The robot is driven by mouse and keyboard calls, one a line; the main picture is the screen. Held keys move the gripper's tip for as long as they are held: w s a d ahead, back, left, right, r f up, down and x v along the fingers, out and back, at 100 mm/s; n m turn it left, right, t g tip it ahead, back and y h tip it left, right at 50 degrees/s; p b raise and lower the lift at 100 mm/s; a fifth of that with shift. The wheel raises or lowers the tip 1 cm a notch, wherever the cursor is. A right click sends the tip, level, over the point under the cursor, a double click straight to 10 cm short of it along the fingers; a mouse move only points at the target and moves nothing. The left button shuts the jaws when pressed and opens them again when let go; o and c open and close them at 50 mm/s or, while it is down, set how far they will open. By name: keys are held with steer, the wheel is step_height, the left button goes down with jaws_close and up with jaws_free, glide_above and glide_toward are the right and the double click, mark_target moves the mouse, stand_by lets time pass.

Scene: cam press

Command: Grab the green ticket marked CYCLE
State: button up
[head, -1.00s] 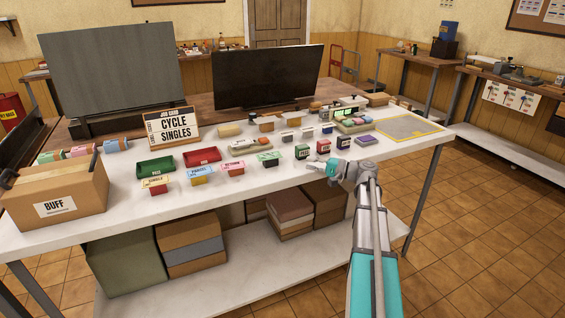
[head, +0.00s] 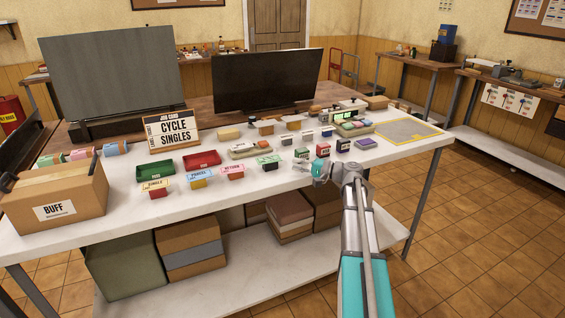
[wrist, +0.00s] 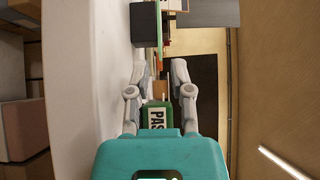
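The green ticket (head: 268,160) stands upright on the white bench at the right end of a row of coloured tickets; its lettering is too small to read. My gripper (head: 302,168) is just right of it, low at the bench's front edge, and apart from it. In the wrist view my gripper (wrist: 161,76) has its fingers spread apart with a gap between them. A green block with a partly hidden label starting PAS (wrist: 157,117) shows between the fingers; I cannot tell its distance. I cannot pick out the ticket in the wrist view.
Pink (head: 233,169), blue (head: 199,175) and yellow (head: 156,185) tickets stand left of the green one. A green stamp block (head: 302,153) and a red one (head: 322,150) stand close behind my gripper. Red (head: 202,158) and green (head: 155,169) trays lie behind the tickets. A sign (head: 174,132) reads CYCLE SINGLES.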

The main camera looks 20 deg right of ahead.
mark_target(278, 161)
steer(key=shift+x, duration=2.6)
jaws_close()
steer(key=shift+r, duration=0.1)
step_height(278, 161, up, 3)
steer(key=p, duration=0.2)
steer(key=shift+f+p, duration=0.25)
steer(key=shift+p, duration=0.1)
